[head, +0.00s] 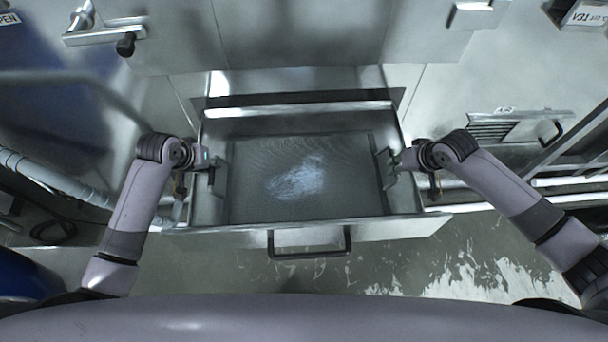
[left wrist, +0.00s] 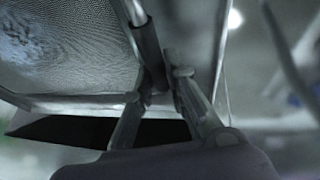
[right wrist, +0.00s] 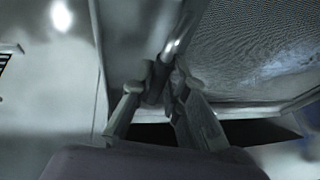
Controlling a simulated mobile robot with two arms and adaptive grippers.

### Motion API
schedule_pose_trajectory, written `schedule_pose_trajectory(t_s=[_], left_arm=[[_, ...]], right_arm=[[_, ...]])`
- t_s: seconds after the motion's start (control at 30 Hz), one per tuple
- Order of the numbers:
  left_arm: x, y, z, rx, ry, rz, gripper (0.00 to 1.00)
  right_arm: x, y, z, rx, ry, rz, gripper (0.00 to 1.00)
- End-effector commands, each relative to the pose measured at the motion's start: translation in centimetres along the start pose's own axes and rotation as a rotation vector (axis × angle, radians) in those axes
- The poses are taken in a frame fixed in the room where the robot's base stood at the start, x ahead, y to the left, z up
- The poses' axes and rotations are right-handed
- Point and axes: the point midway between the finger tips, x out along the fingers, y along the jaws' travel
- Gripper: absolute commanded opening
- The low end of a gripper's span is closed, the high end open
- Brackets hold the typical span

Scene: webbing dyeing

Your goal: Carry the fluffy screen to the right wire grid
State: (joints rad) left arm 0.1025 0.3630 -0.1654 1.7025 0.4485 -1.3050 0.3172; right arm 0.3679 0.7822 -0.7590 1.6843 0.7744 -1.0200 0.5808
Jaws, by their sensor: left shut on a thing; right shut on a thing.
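The fluffy screen (head: 255,205) is a grey mesh panel with a whitish fluffy patch in its middle. In the head view it lies inside the open metal drawer (head: 420,228). My left gripper (head: 207,165) is shut on a handle at its left side; the dark grip (left wrist: 148,50) shows in the left wrist view. My right gripper (head: 396,163) is shut on the handle (right wrist: 176,40) at its right side. Whether the screen touches the drawer floor cannot be told. I cannot make out a right wire grid for certain.
The drawer's front has a dark pull handle (head: 310,242). A steel cabinet (head: 300,35) rises behind. At right is a grille (head: 490,130) with a handled panel (head: 535,128) and rails. A blue drum (head: 25,275) and pipes stand at left. The stained floor (head: 480,265) in front is clear.

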Motion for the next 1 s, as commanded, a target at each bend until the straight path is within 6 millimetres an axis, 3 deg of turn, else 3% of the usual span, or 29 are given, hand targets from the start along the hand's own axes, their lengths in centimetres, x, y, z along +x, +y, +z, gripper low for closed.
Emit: schedule_pose_trajectory(t_s=[0.1,1.0], left_arm=[[-0.01,-0.01,0.01,0.0,0.0,0.0,0.0],[-0.11,0.03,-0.12,0.001,0.003,0.001,0.0]], right_arm=[[-0.01,0.02,0.01,0.0,0.0,0.0,0.0],[-0.09,0.01,-0.13,0.001,0.002,0.0,0.0]])
